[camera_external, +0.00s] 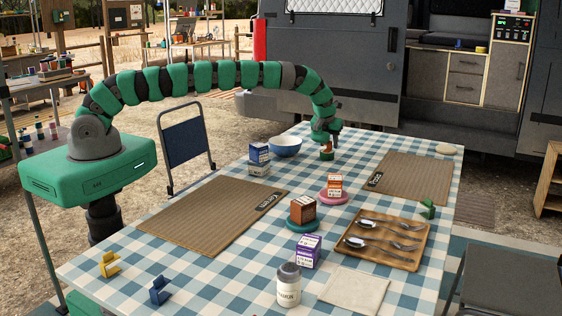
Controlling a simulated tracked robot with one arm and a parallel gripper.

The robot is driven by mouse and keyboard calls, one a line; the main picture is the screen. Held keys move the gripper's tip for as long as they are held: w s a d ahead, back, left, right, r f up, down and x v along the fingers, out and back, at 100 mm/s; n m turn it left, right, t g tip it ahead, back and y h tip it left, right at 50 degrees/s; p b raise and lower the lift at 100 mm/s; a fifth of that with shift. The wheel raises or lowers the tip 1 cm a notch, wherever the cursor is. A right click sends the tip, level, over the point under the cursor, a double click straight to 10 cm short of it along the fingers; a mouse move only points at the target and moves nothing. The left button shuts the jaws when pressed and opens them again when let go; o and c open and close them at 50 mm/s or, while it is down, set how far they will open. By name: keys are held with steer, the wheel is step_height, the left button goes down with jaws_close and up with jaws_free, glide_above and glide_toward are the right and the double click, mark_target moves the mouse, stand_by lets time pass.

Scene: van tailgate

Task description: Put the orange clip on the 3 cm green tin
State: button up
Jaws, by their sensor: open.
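My gripper (326,139) points down over the far part of the checked table, with its jaws open. Directly below it is a small orange-red piece (327,148), which looks like the orange clip. It sits at the top of a small green tin (327,156) standing on the tablecloth. The fingertips are very close to the orange piece. At this size I cannot tell whether they touch it, or exactly how the clip sits on the tin.
A blue bowl (285,147) and stacked boxes (259,153) stand left of the gripper. Boxes on pink (334,198) and teal (301,226) discs stand nearer. Yellow (109,265), blue (159,292) and green (428,209) clips, placemats (205,215) and a cutlery tray (385,258) lie around.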

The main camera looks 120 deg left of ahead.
steer(key=v, duration=1.1)
steer(key=shift+r, duration=0.25)
steer(key=shift+d, duration=0.2)
steer(key=w+d+r+n+t, duration=0.2)
steer(key=w+d+r, duration=0.2)
steer(key=d+r, duration=0.4)
steer(key=w+d+r+n+t, duration=0.2)
steer(key=w+d+r, duration=0.3)
steer(key=r, duration=0.5)
steer(key=w+d+r+n+t, duration=0.2)
steer(key=w+d+r, duration=0.1)
steer(key=d+r, duration=0.55)
steer(key=s+d+r+n+t, duration=0.3)
steer(key=d+r+n+t, duration=0.15)
steer(key=d+r, duration=1.35)
steer(key=s+d+r+n+t+h, duration=0.2)
steer(key=s+d+r+n, duration=0.1)
steer(key=s+d+r, duration=0.5)
steer(key=s+d+r+n+t+h, duration=0.2)
steer(key=s+d+r, duration=0.6)
steer(key=d, duration=0.4)
steer(key=shift+s+n+t, duration=0.3)
steer(key=shift+n+t, duration=0.15)
steer(key=shift+n, duration=0.8)
